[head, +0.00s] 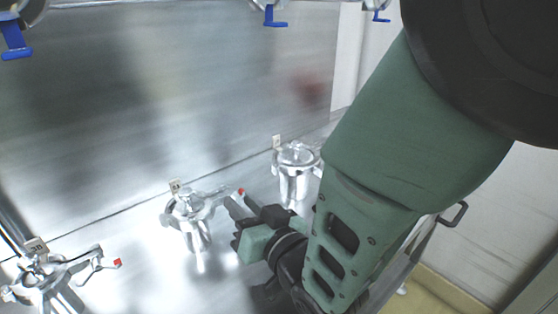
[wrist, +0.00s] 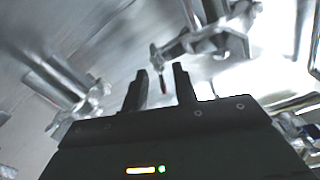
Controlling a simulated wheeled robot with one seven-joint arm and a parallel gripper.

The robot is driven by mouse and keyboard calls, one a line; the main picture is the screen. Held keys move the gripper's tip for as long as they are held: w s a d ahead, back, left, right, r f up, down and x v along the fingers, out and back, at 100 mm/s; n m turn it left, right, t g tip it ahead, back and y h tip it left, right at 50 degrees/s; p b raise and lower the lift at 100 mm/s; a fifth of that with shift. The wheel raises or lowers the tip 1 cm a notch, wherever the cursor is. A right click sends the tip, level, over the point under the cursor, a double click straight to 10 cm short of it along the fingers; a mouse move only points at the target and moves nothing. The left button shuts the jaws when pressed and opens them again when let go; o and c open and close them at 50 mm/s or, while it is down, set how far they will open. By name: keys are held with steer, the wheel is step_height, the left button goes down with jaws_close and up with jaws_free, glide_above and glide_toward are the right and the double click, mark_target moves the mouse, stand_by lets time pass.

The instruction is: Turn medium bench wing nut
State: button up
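Several silvery clamp-like fittings with handles stand on the metal bench. The middle one (head: 190,212) has a thin lever ending in a red tip (head: 241,191); I take it as the medium wing nut, though its small label is unreadable. My gripper (head: 236,208) is just right of this fitting, by the red tip. In the wrist view my gripper (wrist: 160,80) has its two dark fingers apart. A thin red-ended lever (wrist: 162,82) shows in the gap between them, with space on both sides; its depth is unclear. The fitting (wrist: 205,40) is beyond the fingers.
A larger fitting (head: 45,280) with a red-tipped lever stands at lower left. Another fitting (head: 297,170) stands to the right, close to my arm. Blue-handled valves (head: 15,40) hang along the top. A steel wall (head: 170,90) rises behind the bench.

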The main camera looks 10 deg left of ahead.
steer(key=shift+w, duration=0.1)
jaws_close()
steer(key=shift+m+b, duration=0.3)
steer(key=shift+b, duration=0.1)
steer(key=m+b, duration=0.2)
steer(key=b, duration=0.1)
steer(key=shift+w+f, duration=0.1)
steer(key=shift+f, duration=0.15)
steer(key=m+b, duration=0.4)
steer(key=shift+d, duration=0.1)
steer(key=m+b, duration=0.3)
steer(key=shift+f+m, duration=0.1)
steer(key=shift+m, duration=0.2)
steer(key=shift+m+b, duration=1.1)
steer(key=shift+m, duration=0.7)
